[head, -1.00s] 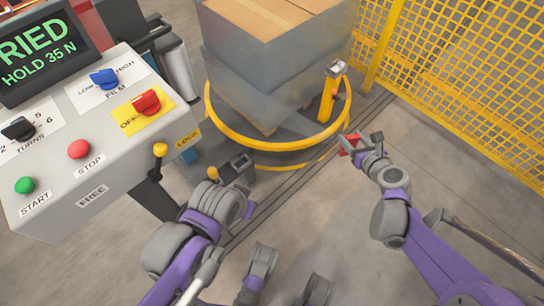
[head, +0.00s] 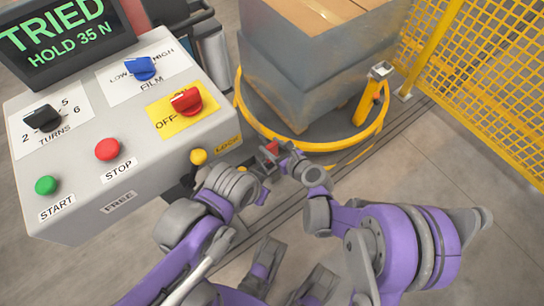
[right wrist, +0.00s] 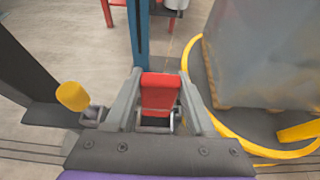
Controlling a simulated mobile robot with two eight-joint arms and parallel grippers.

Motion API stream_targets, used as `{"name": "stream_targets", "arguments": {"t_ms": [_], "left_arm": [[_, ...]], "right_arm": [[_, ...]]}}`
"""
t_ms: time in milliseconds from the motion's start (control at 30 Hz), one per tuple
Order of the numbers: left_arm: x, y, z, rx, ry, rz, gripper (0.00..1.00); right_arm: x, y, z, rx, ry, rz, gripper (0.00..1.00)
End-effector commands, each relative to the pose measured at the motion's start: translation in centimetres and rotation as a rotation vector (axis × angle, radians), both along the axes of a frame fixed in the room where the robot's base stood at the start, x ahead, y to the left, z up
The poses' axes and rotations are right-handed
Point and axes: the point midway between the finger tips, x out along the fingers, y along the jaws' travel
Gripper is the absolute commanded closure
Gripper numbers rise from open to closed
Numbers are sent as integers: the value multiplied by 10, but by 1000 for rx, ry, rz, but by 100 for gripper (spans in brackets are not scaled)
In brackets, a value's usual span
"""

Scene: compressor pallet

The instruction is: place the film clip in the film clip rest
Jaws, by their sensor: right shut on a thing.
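The red film clip (head: 272,147) is held in my right gripper (head: 268,155), beside the control console's lower right corner. In the right wrist view the film clip (right wrist: 160,95) sits upright between the two grey fingers of the right gripper (right wrist: 160,108), which are shut on it. My left arm comes in from the left, with its wrist below the console. Its gripper is largely hidden behind the wrist, so I cannot tell whether it is open. I cannot make out the film clip rest with certainty; the area under the clip is covered by my arms.
The grey console (head: 75,140) with knobs and buttons fills the left. A yellow knob (head: 198,156) stands by its LOCK label. The wrapped pallet load (head: 310,70) stands inside a yellow ring (head: 330,145), beside a yellow post (head: 368,100). A yellow mesh fence (head: 490,90) bounds the right.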

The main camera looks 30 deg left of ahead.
Motion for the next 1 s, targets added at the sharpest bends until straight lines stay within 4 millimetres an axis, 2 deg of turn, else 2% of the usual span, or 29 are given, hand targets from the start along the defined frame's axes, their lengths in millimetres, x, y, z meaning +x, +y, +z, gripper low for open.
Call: {"name": "stream_targets", "arguments": {"t_ms": [33,267,467,867,900,1000], "left_arm": [[1,0,-4,0,1,0,100],[1,0,-9,0,3,0,100],[2,0,-18,0,6,0,100],[3,0,-23,0,7,0,100],[3,0,-22,0,7,0,100],[3,0,-21,0,7,0,100]], "right_arm": [[0,0,-10,0,1,0,100],[0,0,-28,0,0,-1,100],[1,-1,-55,0,0,-1,100],[0,-1,-60,0,0,-1,100],[0,-1,-59,0,0,-1,40],[0,-1,-58,0,0,-1,22]]}}
